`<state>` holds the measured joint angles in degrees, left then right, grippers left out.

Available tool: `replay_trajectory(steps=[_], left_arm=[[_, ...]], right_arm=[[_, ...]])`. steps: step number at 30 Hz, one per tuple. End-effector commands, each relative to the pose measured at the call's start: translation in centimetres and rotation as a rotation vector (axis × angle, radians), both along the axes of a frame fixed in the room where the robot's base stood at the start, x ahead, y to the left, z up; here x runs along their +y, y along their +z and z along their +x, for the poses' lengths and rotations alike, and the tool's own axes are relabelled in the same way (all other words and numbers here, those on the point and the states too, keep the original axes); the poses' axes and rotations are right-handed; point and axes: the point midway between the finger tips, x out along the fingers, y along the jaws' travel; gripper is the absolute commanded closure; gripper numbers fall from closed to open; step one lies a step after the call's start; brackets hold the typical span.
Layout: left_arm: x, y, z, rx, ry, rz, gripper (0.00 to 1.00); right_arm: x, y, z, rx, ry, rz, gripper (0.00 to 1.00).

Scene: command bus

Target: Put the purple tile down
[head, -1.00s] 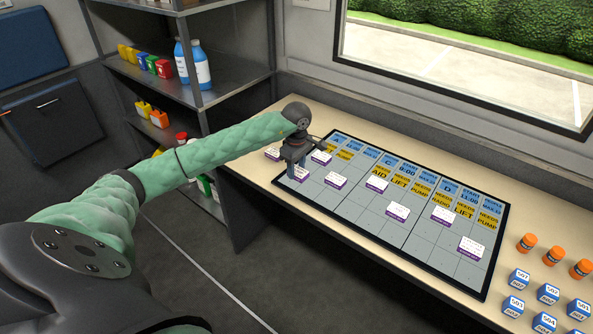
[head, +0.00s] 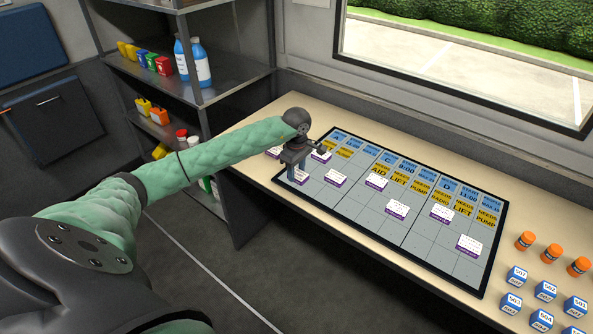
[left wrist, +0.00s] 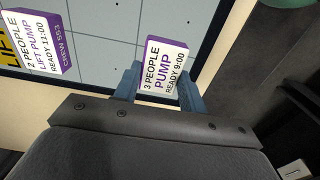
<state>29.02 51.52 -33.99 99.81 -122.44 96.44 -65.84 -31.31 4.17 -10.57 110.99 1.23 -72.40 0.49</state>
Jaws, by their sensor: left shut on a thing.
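My left gripper (head: 296,172) is over the near left corner of the grey gridded board (head: 352,213). In the left wrist view its two blue fingers are shut on the purple tile (left wrist: 163,66), purple with a white label reading "3 PEOPLE PUMP READY 9:00". The gripper mostly hides this tile in the head view. I cannot tell whether it touches the board. Another purple-edged tile, the lift pump tile (left wrist: 38,42), lies apart from it at upper left in the wrist view. My right gripper is not in view.
Other purple-edged tiles lie on the board, including one tile (head: 376,182) in the middle and another tile (head: 468,245) at right. Orange jars (head: 551,253) and blue-and-white blocks (head: 545,290) stand right of the board. A shelf unit (head: 232,75) stands behind at left.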

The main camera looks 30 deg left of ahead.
Motion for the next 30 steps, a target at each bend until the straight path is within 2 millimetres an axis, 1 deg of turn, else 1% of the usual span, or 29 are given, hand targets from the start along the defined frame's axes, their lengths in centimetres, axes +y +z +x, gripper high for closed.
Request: replay_trajectory(steps=[3,4,6,7,22,23,24,26,29,30], left_arm=[[0.0,-0.1,0.0,0.000,0.000,0.000,0.82],[0.0,0.0,0.0,0.000,0.000,0.000,0.53],[0.0,0.0,0.0,0.000,0.000,0.000,0.39],[0.0,0.0,0.0,0.000,0.000,0.000,0.37],[0.0,0.2,0.0,0.000,0.000,0.000,0.37],[0.0,0.3,0.0,0.000,0.000,-0.001,0.37],[0.0,0.4,0.0,-0.001,0.000,0.000,0.37],[0.0,0.7,0.1,-0.002,-0.001,0.000,0.37],[0.0,1.4,0.0,-0.002,-0.001,0.000,0.37],[0.0,1.6,0.0,-0.001,-0.001,0.000,0.37]], right_arm=[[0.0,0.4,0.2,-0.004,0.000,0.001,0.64],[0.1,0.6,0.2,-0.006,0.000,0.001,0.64],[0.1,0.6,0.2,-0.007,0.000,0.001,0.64],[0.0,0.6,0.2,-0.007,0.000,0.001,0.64],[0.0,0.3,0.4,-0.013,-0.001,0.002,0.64],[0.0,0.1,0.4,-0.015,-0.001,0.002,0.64],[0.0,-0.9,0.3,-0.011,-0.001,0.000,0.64],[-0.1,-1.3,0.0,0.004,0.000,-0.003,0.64],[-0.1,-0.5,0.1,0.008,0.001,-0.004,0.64],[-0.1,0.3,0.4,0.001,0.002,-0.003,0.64]])
